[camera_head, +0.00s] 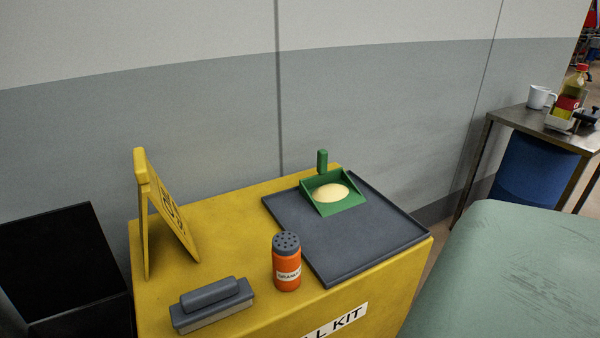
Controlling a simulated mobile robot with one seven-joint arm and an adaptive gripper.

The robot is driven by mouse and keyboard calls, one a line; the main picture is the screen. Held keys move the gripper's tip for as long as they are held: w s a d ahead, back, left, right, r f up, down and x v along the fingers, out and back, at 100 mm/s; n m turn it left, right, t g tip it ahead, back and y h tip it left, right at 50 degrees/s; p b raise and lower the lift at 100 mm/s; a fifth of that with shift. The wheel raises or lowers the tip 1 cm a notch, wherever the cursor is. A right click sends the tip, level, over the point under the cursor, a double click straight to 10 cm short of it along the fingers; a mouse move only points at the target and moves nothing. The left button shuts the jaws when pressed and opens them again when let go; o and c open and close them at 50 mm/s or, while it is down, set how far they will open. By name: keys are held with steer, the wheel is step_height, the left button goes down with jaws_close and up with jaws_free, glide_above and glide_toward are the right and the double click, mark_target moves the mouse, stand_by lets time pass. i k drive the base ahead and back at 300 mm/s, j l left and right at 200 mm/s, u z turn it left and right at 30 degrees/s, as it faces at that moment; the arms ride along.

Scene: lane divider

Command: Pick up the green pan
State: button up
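The green pan (350,208) is a small dustpan with low side walls and an upright green handle (322,161) at its back. It sits on the dark grey tray (372,246), near the tray's back edge. A pale, cream-coloured mound (330,193) lies in the pan. The tray rests on top of the yellow box (237,219). My gripper does not show in the head view.
An orange shaker (287,270) with a grey lid stands left of the tray. A grey brush-like block (212,304) and a folding yellow sign (165,215) are further left. A black bin (65,260) flanks the box; a green surface (510,270) lies right. A wall stands behind.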

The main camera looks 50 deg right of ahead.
mark_target(331, 192)
steer(key=z, duration=1.65)
steer(key=k+l+z, duration=0.1)
steer(key=l+z, duration=0.15)
steer(key=i, duration=0.95)
